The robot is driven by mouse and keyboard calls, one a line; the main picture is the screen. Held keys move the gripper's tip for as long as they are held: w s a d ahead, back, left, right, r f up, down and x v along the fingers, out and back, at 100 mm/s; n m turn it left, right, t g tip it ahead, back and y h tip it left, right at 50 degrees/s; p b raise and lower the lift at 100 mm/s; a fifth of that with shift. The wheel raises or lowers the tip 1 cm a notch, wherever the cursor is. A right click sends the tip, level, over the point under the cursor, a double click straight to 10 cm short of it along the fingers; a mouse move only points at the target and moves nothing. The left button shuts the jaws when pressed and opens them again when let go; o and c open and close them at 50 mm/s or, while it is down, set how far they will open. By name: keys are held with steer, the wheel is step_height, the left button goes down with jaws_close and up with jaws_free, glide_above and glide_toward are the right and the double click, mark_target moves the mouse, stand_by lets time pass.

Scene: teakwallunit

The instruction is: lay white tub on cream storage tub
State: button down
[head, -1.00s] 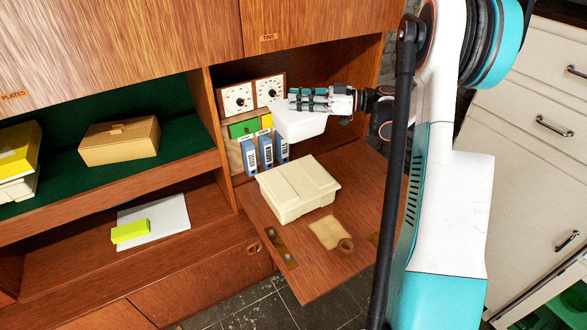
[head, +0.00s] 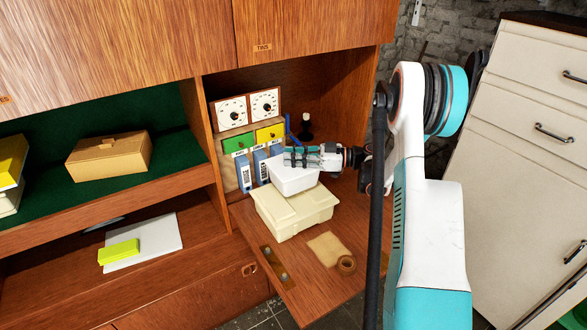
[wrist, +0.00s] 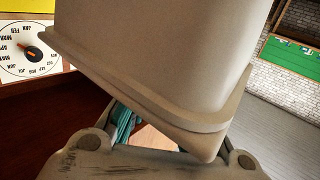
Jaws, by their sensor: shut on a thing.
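The white tub (head: 293,182) is in my gripper (head: 300,157), which is shut on it from above and from the right in the head view. The cream storage tub (head: 288,214) stands on the fold-down wooden flap with its lid upward. The white tub is over the back part of that lid; I cannot tell whether it touches it. In the wrist view the white tub (wrist: 170,50) fills the middle, tilted in the picture, and the cream storage tub cannot be made out.
Blue binders (head: 261,165) and green and yellow drawers (head: 238,143) under two dials stand close behind the tubs. A tan pad (head: 327,248) and a brown tape roll (head: 346,263) lie in front on the flap (head: 310,283). A dark bottle (head: 306,128) stands at the back.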

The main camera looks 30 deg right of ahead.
mark_target(294, 168)
steer(key=shift+f+b, duration=0.55)
steer(key=shift+f, duration=1.25)
steer(key=shift+f, duration=0.15)
steer(key=shift+f+b, duration=0.35)
steer(key=shift+b, duration=0.15)
steer(key=c, duration=1.5)
jaws_free()
steer(key=shift+r+p, duration=0.6)
steer(key=shift+p, duration=0.05)
steer(key=p+v, duration=0.1)
steer(key=v, duration=0.5)
steer(key=p+v, duration=0.2)
steer(key=v, duration=0.4)
steer(key=shift+f, duration=0.2)
steer(key=shift+w, duration=0.1)
